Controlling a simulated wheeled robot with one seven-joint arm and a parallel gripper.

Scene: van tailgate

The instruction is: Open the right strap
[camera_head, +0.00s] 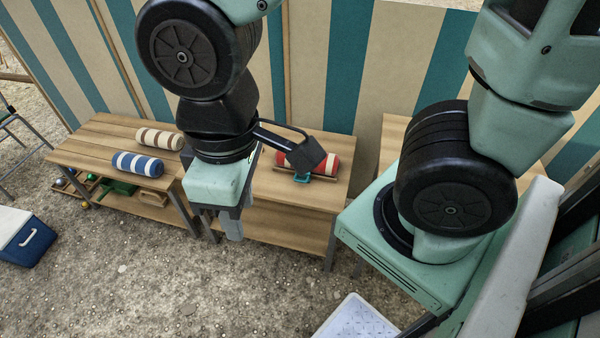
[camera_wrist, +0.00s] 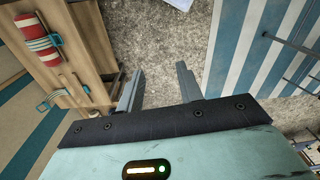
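A red and cream striped roll (camera_head: 318,165) lies on the wooden bench behind my gripper. A teal strap or buckle (camera_head: 301,177) shows at its front. The roll also shows in the wrist view (camera_wrist: 38,40), with a teal loop (camera_wrist: 57,40) at its side. Part of the roll is hidden by my arm in the head view. My gripper (camera_head: 232,222) hangs in front of the bench, apart from the roll. In the wrist view its two fingers (camera_wrist: 160,90) are spread with nothing between them. I cannot tell whether the strap is fastened.
A brown striped roll (camera_head: 160,139) and a blue striped roll (camera_head: 138,164) lie on the left bench (camera_head: 85,152). A blue cooler (camera_head: 25,238) stands on the gravel at left. A striped canvas wall closes the back.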

